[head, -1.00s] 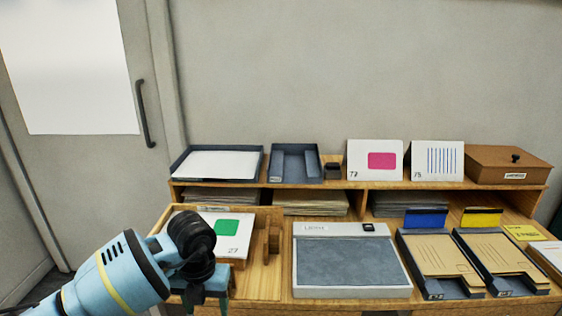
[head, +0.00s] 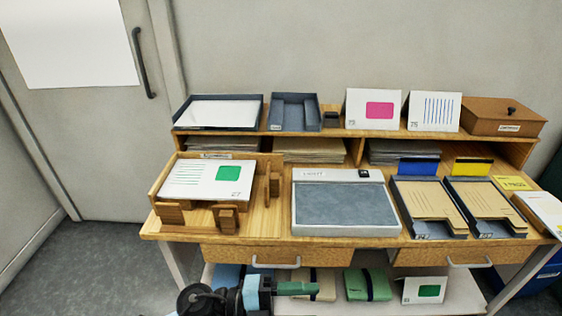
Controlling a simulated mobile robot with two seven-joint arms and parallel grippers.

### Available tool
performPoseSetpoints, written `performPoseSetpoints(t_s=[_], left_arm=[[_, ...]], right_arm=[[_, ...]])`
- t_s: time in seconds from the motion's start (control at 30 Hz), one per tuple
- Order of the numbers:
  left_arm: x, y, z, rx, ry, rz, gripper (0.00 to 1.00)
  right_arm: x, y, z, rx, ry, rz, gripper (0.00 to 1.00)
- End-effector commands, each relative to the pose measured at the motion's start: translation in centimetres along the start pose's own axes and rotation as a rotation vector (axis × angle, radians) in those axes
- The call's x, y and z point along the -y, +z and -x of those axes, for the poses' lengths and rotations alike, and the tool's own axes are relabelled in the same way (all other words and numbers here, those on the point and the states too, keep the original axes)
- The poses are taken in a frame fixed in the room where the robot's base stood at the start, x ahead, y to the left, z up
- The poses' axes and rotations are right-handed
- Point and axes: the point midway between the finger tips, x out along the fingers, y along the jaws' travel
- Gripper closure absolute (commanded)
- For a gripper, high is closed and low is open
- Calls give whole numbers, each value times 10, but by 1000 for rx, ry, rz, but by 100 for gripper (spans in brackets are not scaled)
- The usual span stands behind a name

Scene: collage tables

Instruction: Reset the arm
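My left arm shows at the bottom of the head view, low in front of the table. Its gripper (head: 272,290) points to the right, below the drawers and in front of the lower shelf. Its fingers are seen side-on and small, so I cannot tell whether they are open or shut. I see no card held in it. A card with a green patch (head: 205,180) lies in the wooden tray (head: 163,178) at the table's left. My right gripper is not in view.
The wooden table (head: 272,225) carries a grey-topped device (head: 345,205) and two dark trays with folders (head: 425,205). Two cards, pink (head: 373,110) and striped (head: 434,111), stand on the upper shelf. The lower shelf holds a green pouch (head: 367,285) and another green-patch card (head: 424,290). Floor at left is clear.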

Motion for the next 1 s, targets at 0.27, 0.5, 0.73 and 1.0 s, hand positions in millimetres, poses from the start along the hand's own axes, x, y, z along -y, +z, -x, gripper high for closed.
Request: performPoseSetpoints(t_s=[0.27,0.5,0.73,1.0], left_arm=[[0,12,51,344,-490,347,42],[-65,20,131,742,-743,709,42],[-171,-20,207,1139,-825,1102,42],[-256,-90,249,1405,-792,1432,42]], right_arm=[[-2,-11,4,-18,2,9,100],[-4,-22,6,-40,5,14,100],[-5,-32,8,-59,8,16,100],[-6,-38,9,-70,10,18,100]])
